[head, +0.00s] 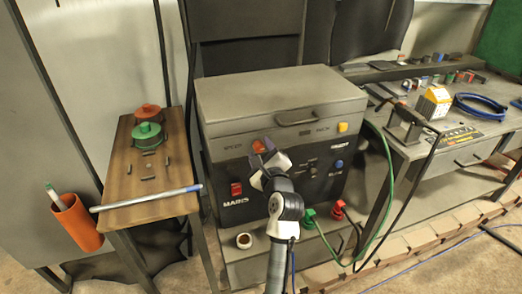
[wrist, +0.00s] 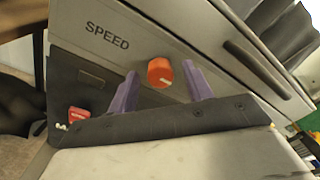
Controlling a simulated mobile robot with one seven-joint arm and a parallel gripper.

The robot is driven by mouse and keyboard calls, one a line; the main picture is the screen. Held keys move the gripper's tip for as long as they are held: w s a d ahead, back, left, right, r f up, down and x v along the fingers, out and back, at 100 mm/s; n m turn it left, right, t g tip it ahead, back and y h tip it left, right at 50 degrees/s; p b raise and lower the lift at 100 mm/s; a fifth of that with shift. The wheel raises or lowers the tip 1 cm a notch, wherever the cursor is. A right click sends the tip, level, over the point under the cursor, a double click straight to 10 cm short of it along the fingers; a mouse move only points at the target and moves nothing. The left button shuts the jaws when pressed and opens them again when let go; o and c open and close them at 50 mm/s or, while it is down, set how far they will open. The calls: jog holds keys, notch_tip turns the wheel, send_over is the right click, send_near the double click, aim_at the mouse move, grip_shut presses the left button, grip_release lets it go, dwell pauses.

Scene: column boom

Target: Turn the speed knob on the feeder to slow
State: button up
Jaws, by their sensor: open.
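The feeder (head: 285,95) is a grey box with a dark front panel, standing in the middle of the head view. Its orange speed knob (wrist: 160,73) has a pale pointer line and sits below the word SPEED in the wrist view. In the head view the knob (head: 259,146) is partly covered by my gripper. My gripper (wrist: 163,88) is open, its two purple fingers on either side of the knob. I cannot tell whether the fingers touch it. No slow marking is readable.
A red switch (wrist: 79,114) is left of the knob on the panel. A yellow button (head: 342,127) and a blue knob (head: 339,164) are at the panel's right. A green cable (head: 385,190) hangs at the right. A wooden side table (head: 150,185) stands left.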

jog(key=shift+c, duration=0.4)
jog(key=c, duration=0.9)
